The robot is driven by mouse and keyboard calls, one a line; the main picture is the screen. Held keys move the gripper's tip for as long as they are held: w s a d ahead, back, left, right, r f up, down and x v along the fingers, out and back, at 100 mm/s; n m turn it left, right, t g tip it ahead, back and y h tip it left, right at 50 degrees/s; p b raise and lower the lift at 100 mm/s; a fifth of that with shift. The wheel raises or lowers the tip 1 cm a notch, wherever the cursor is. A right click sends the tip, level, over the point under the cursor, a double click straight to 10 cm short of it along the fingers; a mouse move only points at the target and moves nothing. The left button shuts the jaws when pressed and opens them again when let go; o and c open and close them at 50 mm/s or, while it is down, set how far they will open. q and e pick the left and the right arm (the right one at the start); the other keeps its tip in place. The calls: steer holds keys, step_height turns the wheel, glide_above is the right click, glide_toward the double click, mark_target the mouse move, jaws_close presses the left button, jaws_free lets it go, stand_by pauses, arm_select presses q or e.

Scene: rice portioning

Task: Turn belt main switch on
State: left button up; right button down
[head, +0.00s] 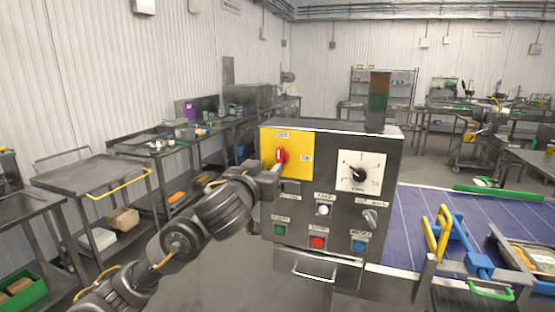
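The belt's main switch (281,155) is a red rotary handle on a yellow plate (299,145), at the upper left of the grey control box. The red handle stands close to upright. My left gripper (276,171) is at the lower left edge of the yellow plate, right by the bottom of the red handle. I cannot tell whether it touches the handle, and its fingers are too small and dark to show whether they are open or shut. My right gripper is not in view.
The control box also carries a white dial (359,172), green (279,230), red (317,242) and blue (359,246) buttons and a metal knob (370,218). A blue conveyor belt (415,205) lies to the right. A steel cart (92,176) stands at left.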

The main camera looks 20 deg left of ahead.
mark_target(278, 157)
arm_select(q)
steer(key=w, duration=0.8)
steer(key=shift+w+d+p, duration=0.25)
steer(key=shift+w+p, duration=0.05)
steer(key=shift+p, duration=0.05)
jaws_close()
